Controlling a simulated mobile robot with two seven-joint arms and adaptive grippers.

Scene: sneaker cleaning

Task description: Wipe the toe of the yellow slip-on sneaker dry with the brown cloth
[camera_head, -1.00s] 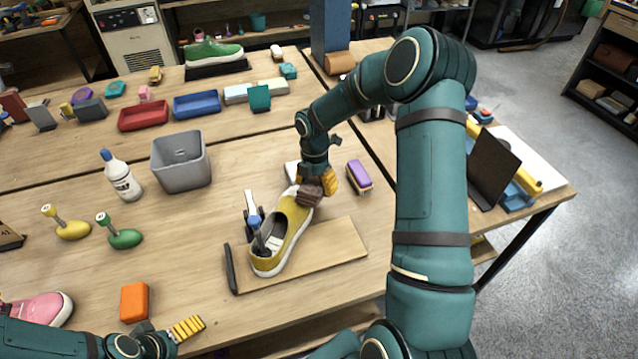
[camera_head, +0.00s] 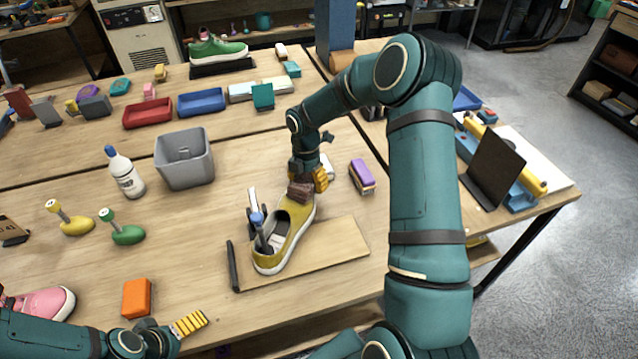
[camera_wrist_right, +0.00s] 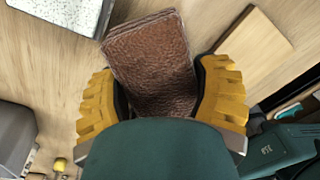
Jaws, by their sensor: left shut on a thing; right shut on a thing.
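The yellow slip-on sneaker (camera_head: 291,223) lies on a wooden board (camera_head: 335,247), its toe pointing away from me. A blue-knobbed shoe insert (camera_head: 260,232) sits in its opening. My right gripper (camera_head: 309,178) is shut on the brown cloth (camera_head: 300,193) at the toe; the cloth appears to touch it, partly covering the toe. In the right wrist view the cloth (camera_wrist_right: 152,62) lies between the yellow fingers (camera_wrist_right: 158,98); the sneaker is hidden there. My left gripper (camera_head: 190,323) is low at left, its yellow fingers together; what it grips cannot be made out.
An orange block (camera_head: 137,298) lies near my left gripper. A purple-topped brush (camera_head: 362,175) lies right of the sneaker. A grey bin (camera_head: 184,170), white bottle (camera_head: 125,172) and green shoe tree (camera_head: 125,232) stand left. The table between bin and board is clear.

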